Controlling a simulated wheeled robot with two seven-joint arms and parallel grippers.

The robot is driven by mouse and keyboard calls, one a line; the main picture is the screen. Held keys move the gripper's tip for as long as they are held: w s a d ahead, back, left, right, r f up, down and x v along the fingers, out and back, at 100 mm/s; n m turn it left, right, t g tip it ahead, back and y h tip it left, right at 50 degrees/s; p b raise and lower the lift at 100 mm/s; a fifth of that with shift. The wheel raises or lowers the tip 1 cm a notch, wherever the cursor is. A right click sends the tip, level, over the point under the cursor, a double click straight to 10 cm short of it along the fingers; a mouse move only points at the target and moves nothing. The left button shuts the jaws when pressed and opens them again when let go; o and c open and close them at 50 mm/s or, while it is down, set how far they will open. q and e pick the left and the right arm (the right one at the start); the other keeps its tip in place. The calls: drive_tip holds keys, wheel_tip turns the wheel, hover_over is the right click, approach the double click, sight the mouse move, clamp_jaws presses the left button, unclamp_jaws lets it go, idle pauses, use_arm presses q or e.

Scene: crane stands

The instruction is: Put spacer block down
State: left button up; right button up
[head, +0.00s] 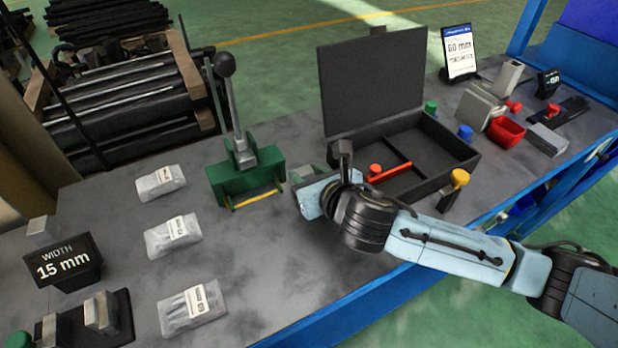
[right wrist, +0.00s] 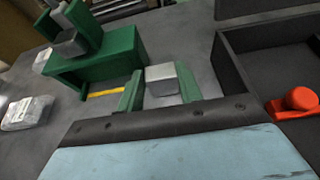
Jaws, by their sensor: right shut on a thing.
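The spacer block (right wrist: 161,78) is a small grey block between the green fingertips of my right gripper (right wrist: 160,88) in the right wrist view. The gripper is shut on it. In the head view my right gripper (head: 305,178) is low over the table, between the green press (head: 245,178) and the open black case. The block itself is hard to make out there. I cannot tell whether the block touches the table. The green press also shows in the right wrist view (right wrist: 108,62), left of the block. My left gripper is not in view.
The open black case (head: 462,152) holds a red-handled piece (head: 390,172). Several labelled bags (head: 175,238) lie on the left. A "15 mm" sign (head: 66,264) stands front left. A red bin (head: 506,132) and grey blocks stand at the right.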

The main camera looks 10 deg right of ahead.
drive_tip(key=shift+f, duration=0.2)
drive_tip(key=o, duration=1)
drive_tip(key=shift+o, duration=0.2)
